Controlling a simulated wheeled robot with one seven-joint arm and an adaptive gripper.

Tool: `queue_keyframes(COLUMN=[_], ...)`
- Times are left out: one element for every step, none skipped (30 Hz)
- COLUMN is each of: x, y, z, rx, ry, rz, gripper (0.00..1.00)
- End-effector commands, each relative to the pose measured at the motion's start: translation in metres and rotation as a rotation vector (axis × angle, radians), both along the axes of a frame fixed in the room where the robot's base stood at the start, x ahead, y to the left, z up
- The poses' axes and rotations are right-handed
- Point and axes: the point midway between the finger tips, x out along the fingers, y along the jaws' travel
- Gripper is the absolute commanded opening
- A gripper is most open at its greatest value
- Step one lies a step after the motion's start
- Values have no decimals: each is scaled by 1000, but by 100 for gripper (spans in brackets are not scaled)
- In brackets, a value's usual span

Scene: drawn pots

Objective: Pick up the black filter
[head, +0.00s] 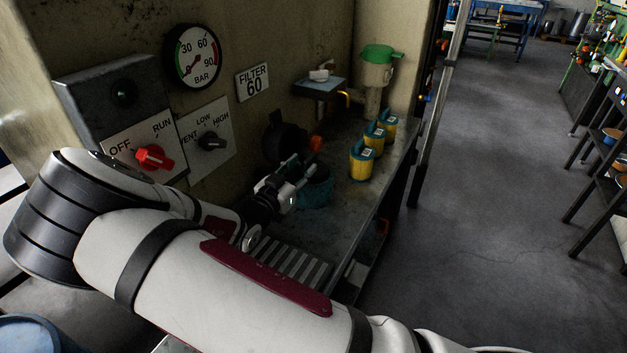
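My gripper (296,194) is low over the bench, in front of and below the black thing. It is beside a teal rounded thing (317,192), which it partly hides. Whether the two touch, and whether the fingers are open or shut, is too small and dark to tell.
Several yellow canisters (362,161) stand in a row along the bench's right side. A green-lidded pale vessel (377,70) stands behind them. A small wall shelf (320,86) holds a pale item. A slatted grate (290,262) lies nearer.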

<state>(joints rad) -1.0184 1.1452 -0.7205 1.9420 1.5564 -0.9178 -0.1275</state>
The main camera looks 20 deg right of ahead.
Motion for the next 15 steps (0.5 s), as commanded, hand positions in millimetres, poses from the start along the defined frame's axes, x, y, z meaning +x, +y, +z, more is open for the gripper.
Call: queue_keyframes(x=[3, 6, 10, 14, 17, 21, 24, 27, 30, 31, 33, 34, 35, 35, 35], y=[-4, -7, -12, -15, -18, -22, -25, -28, -30, -32, -33, -34, -35, -35, -35], z=[1, 1, 3, 3, 4, 5, 5, 4, 4, 4, 4, 4, 4, 4, 4], rx=[-1, -1, -2, -3, -2, -2, -2, -2, -1, -1, -1, -1, -1, -1, -1], ry=[-1, 0, -1, -1, -1, -1, -1, -1, 1, 1, 1, 1, 1, 1, 1], rz=[-2, -2, -2, -2, -2, -2, -2, -2, -2, -1, -1, 0, 0, 0, 0], gripper=[35, 35, 35, 35, 35, 35, 35, 35, 35, 35, 35, 35, 35, 35, 35])
